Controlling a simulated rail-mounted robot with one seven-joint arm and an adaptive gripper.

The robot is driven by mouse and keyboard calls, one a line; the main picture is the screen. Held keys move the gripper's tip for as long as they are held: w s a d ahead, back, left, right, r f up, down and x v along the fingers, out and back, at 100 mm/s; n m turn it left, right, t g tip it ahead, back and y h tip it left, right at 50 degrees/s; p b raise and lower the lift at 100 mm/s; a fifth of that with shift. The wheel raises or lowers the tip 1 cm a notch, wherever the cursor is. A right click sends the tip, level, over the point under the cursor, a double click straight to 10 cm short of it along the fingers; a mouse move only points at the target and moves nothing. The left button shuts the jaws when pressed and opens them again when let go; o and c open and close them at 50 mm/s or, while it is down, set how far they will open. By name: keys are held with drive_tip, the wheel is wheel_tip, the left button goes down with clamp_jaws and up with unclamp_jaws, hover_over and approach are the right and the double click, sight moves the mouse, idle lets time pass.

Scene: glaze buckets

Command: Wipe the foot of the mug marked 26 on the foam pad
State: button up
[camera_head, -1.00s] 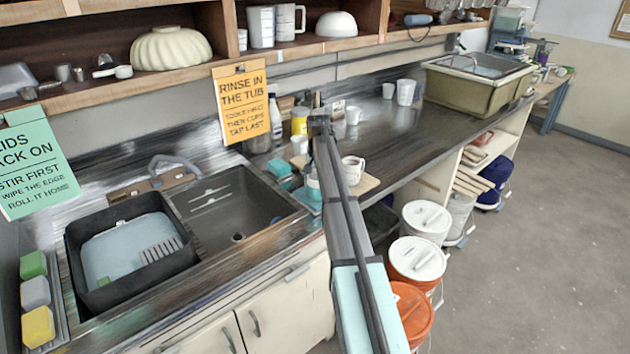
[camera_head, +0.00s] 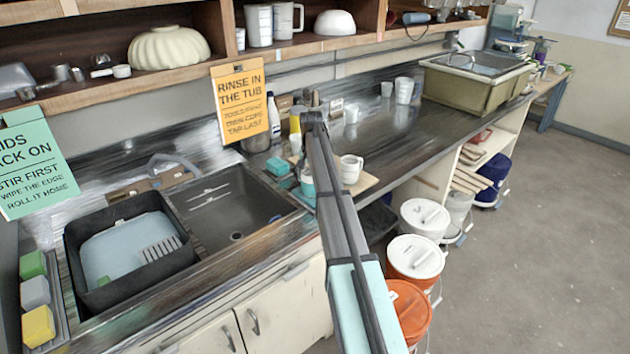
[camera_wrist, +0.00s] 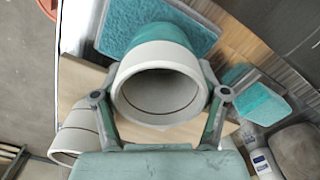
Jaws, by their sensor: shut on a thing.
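My gripper (camera_wrist: 162,112) is shut on a mug (camera_wrist: 160,55) with a pale rim and a teal body, gripped near the rim. Its open mouth faces the wrist camera, so its foot and any number are hidden. In the head view the mug (camera_head: 307,186) is partly hidden by my arm. A textured teal pad (camera_wrist: 120,28) lies behind the mug in the wrist view; I cannot tell whether they touch. A second teal pad (camera_wrist: 262,103) lies to the right; a teal block (camera_head: 277,165) shows beside the sink in the head view.
A white mug (camera_head: 350,168) stands on a wooden board (camera_head: 366,184) right of the held mug. The sink (camera_head: 237,210) lies to the left. A yellow-topped bottle (camera_head: 295,124) and cups (camera_head: 404,90) stand behind. Lidded buckets (camera_head: 415,257) stand below the counter.

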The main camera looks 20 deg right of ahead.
sight(306, 174)
drive_tip(key=shift+w+a, duration=0.2)
drive_tip(key=shift+w, duration=0.5)
drive_tip(key=shift+w+a, duration=0.2)
drive_tip(key=shift+w, duration=0.5)
drive_tip(key=shift+s+d+p, duration=0.15)
drive_tip(key=shift+s+d, duration=0.15)
drive_tip(key=shift+s, duration=0.85)
drive_tip(key=shift+s+d+p, duration=0.2)
drive_tip(key=shift+s+d, duration=0.15)
drive_tip(key=shift+s, duration=0.8)
drive_tip(key=shift+s+d+p, duration=0.15)
drive_tip(key=shift+s+d, duration=0.15)
drive_tip(key=shift+s, duration=0.85)
drive_tip(key=shift+w+a, duration=0.3)
drive_tip(key=shift+w, duration=0.85)
drive_tip(key=shift+w+a, duration=0.35)
drive_tip(key=shift+w, duration=0.85)
drive_tip(key=shift+w+a, duration=0.3)
drive_tip(key=shift+w, duration=0.85)
drive_tip(key=shift+r, duration=0.1)
drive_tip(key=shift+r+p, duration=1.7)
drive_tip(key=shift+r, duration=1.8)
drive_tip(key=shift+d+f+b, duration=0.1)
drive_tip(key=shift+f+b, duration=0.05)
drive_tip(key=shift+b, duration=0.2)
